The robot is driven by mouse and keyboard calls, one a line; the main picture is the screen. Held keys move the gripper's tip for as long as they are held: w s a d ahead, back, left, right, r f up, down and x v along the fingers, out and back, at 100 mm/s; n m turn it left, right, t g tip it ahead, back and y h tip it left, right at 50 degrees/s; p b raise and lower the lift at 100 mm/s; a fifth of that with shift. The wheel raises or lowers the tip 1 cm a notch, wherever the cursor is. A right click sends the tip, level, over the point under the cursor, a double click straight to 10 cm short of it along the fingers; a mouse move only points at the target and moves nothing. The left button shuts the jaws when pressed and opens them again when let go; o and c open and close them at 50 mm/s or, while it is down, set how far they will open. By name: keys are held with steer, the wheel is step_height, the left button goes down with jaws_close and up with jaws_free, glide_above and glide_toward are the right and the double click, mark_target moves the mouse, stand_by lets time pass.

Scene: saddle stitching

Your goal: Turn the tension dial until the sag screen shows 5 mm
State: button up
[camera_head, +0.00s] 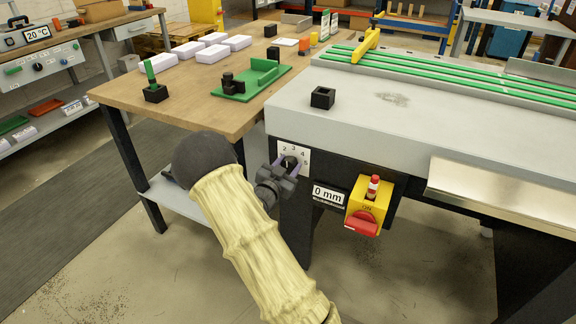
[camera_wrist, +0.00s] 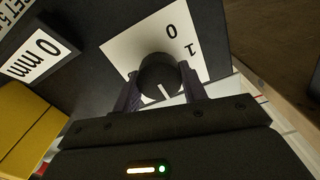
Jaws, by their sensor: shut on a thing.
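The tension dial (camera_wrist: 158,72) is a dark round knob with a white pointer line, on a white scale plate (camera_wrist: 118,48). In the wrist view the plate shows 0 and 1; in the head view (camera_head: 303,154) it shows 2, 3, 4 and 5. My gripper (camera_wrist: 160,84) is shut on the dial, one finger on each side; in the head view it mostly hides the knob. The sag screen (camera_head: 328,195) reads 0 mm, also in the wrist view (camera_wrist: 35,55). A label (camera_wrist: 14,10) partly in view there ends in "ET 5".
A yellow box with a red switch (camera_head: 362,222) marked ON is right of the screen. The grey machine top (camera_head: 350,120) with a small black block (camera_head: 322,98) lies above the dial. A wooden workbench (camera_head: 190,108) stands to the left, its corner near my arm.

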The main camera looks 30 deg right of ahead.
steer(key=shift+r, duration=0.1)
steer(key=n+p, duration=0.3)
steer(key=n, duration=0.1)
steer(key=shift+r+p, duration=0.1)
steer(key=shift+p, duration=0.25)
steer(key=n+p, duration=0.2)
steer(key=n, duration=0.2)
steer(key=shift+w+a, duration=0.1)
steer(key=shift+w, duration=0.05)
steer(key=shift+f+n, duration=0.2)
steer(key=shift+n, duration=0.1)
steer(key=o, duration=1)
steer(key=p+v, duration=0.1)
steer(key=v, duration=1.6)
steer(key=shift+a+p, duration=0.2)
steer(key=shift+p, duration=0.1)
